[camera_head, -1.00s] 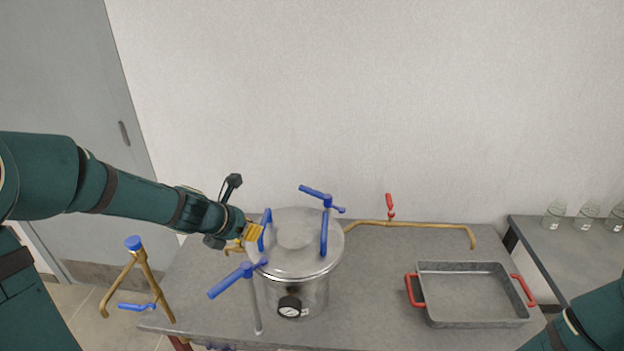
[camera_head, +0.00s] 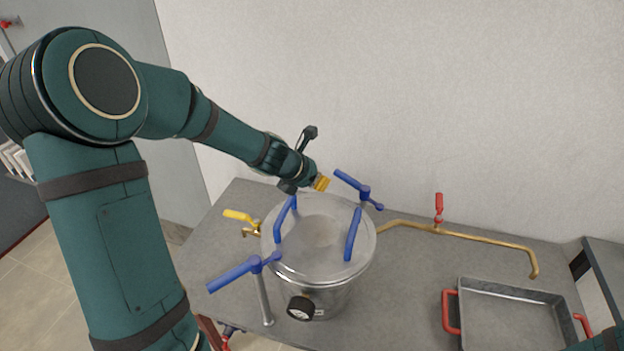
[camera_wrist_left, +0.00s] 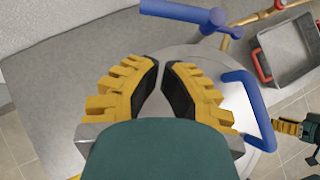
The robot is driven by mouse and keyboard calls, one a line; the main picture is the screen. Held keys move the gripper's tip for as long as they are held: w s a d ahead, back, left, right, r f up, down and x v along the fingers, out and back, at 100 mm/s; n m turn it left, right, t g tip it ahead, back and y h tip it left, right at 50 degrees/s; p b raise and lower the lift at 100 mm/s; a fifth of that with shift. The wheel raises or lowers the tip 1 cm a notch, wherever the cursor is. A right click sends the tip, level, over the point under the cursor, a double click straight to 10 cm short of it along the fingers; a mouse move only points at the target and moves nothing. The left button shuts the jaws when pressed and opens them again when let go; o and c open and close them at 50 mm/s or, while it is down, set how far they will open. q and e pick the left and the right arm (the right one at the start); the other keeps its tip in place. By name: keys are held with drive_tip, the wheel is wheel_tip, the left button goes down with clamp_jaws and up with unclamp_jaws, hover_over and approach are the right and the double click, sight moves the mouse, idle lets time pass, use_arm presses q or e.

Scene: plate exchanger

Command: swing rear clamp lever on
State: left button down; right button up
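The rear clamp lever (camera_head: 353,181) is a blue bar on a pivot behind the steel pot (camera_head: 305,297). It points back and left, away from the lid (camera_head: 322,232). In the left wrist view the lever (camera_wrist_left: 178,11) crosses the top, beyond the fingertips. My left gripper (camera_head: 321,183) is just left of the lever, above the pot's back edge, apparently not touching it. Its yellow fingers (camera_wrist_left: 161,70) have a narrow gap with nothing between them. My right gripper (camera_wrist_left: 290,129) shows small at the right of the wrist view; its finger opening is unclear.
Two blue handles, left (camera_head: 284,219) and right (camera_head: 353,235), stand on the lid. A front clamp lever (camera_head: 238,272) points left. A brass pipe with a red valve (camera_head: 439,207) runs behind. A grey tray (camera_head: 512,290) with red handles is right. Bare table lies between.

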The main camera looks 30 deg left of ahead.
sight(356, 186)
use_arm(q)
drive_tip(key=b+x, duration=0.1)
drive_tip(key=x, duration=0.3)
drive_tip(key=shift+s, duration=0.15)
drive_tip(key=shift+w+d+f+p, duration=0.15)
drive_tip(key=shift+w+f, duration=0.1)
drive_tip(key=shift+w, duration=0.45)
drive_tip(key=shift+w+d+f+p, duration=0.1)
drive_tip(key=shift+w+d+f, duration=0.1)
drive_tip(key=shift+w, duration=0.5)
drive_tip(key=shift+w+d+f+p, duration=0.1)
drive_tip(key=shift+w+f, duration=0.15)
drive_tip(key=shift+w, duration=0.45)
drive_tip(key=shift+w+m+p, duration=0.25)
drive_tip(key=shift+m+p, duration=0.15)
drive_tip(key=shift+p, duration=0.15)
